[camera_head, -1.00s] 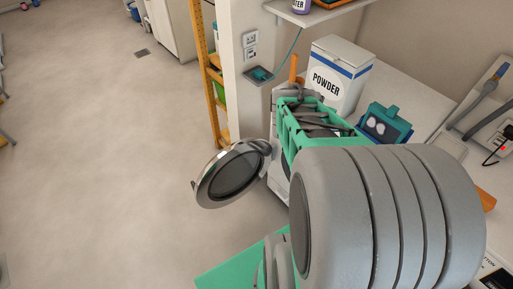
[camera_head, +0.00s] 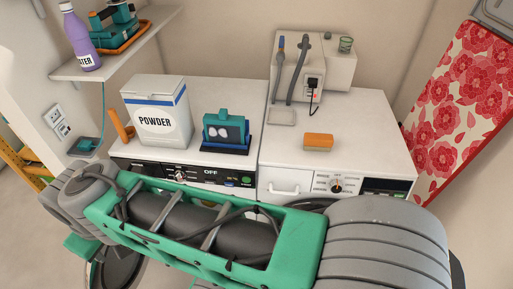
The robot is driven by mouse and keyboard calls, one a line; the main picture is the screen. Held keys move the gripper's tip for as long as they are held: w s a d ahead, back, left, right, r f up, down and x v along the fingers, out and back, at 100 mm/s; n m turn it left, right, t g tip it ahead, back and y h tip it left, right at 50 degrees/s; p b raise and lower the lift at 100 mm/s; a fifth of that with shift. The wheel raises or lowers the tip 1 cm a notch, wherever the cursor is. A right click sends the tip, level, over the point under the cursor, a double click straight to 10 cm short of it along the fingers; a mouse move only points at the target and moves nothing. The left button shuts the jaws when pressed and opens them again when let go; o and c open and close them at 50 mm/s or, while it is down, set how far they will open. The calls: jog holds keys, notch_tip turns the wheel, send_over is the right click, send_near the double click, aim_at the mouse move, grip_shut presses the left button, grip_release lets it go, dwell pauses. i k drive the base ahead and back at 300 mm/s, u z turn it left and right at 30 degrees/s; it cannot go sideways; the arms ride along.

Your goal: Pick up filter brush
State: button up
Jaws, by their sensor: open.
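I cannot tell for sure which thing is the filter brush. A small orange block (camera_head: 318,141), brush-like or sponge-like in shape, lies on top of the right white machine (camera_head: 370,125). An upright orange handle-like piece (camera_head: 121,126) stands at the left end of the left machine's top (camera_head: 205,95), beside the powder box. My green and grey arm crosses the lower part of the view, in front of both machines. My gripper's fingers cannot be made out. The arm is apart from both orange things.
The powder box (camera_head: 158,112) and a teal device (camera_head: 226,132) stand on the left machine. A shelf (camera_head: 120,62) holds a purple bottle (camera_head: 80,38). A red floral board (camera_head: 462,95) stands right.

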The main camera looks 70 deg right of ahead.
aim_at(324, 142)
jog(key=z, duration=2.95)
